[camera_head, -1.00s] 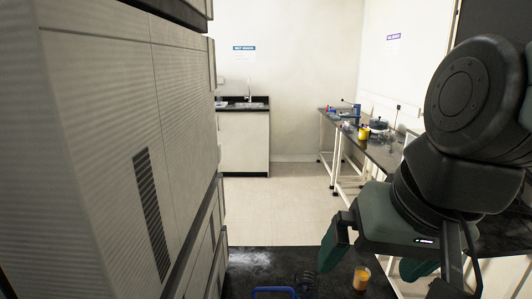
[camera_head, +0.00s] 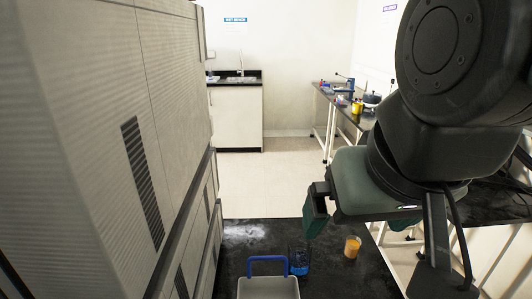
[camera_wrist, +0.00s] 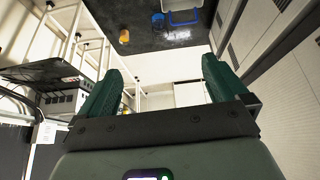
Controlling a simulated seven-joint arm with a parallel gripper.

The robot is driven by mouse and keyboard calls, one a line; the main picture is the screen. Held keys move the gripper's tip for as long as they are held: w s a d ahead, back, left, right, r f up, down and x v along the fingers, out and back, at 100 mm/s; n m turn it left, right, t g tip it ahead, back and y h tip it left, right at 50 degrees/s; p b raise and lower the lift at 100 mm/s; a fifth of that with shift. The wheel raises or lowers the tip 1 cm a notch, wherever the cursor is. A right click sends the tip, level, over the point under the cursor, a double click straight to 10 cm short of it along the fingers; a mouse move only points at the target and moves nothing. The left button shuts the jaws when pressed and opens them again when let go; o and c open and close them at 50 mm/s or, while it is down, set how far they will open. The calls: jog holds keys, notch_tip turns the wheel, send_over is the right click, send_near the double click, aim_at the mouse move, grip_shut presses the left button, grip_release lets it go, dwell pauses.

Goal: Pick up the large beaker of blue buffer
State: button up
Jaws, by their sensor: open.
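The beaker of blue buffer (camera_head: 300,264) stands on the black bench top (camera_head: 345,285), just behind and right of a grey carrier. It is clear glass with blue liquid low inside. In the wrist view it shows small near the top (camera_wrist: 158,20), beside the carrier. My gripper (camera_head: 360,220) is open and empty, above and apart from the beaker, to its upper right in the head view. In the wrist view its two green fingers stand wide apart (camera_wrist: 162,70) with nothing between them.
A grey carrier with a blue handle (camera_head: 268,289) stands close to the blue beaker. A small beaker of orange liquid (camera_head: 352,247) stands to the right. A tall grey cabinet (camera_head: 95,150) walls off the left. White powder (camera_head: 243,233) lies near the bench's far edge.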

dwell(0.4)
jog(key=m+t+y, duration=0.8)
jog(key=m+y, duration=0.4)
jog(key=m, duration=1.6)
send_over(308, 262)
jog(key=v, duration=0.4)
notch_tip(308, 262, down, 35)
jog(key=f, duration=0.7)
jog(key=shift+s+d+f, duration=0.1)
jog(key=shift+d, duration=0.15)
jog(key=shift+a+f, duration=0.15)
jog(key=shift+a, duration=0.05)
jog(key=shift+x, duration=3.6)
jog(key=shift+d, duration=0.1)
jog(key=c, duration=1.1)
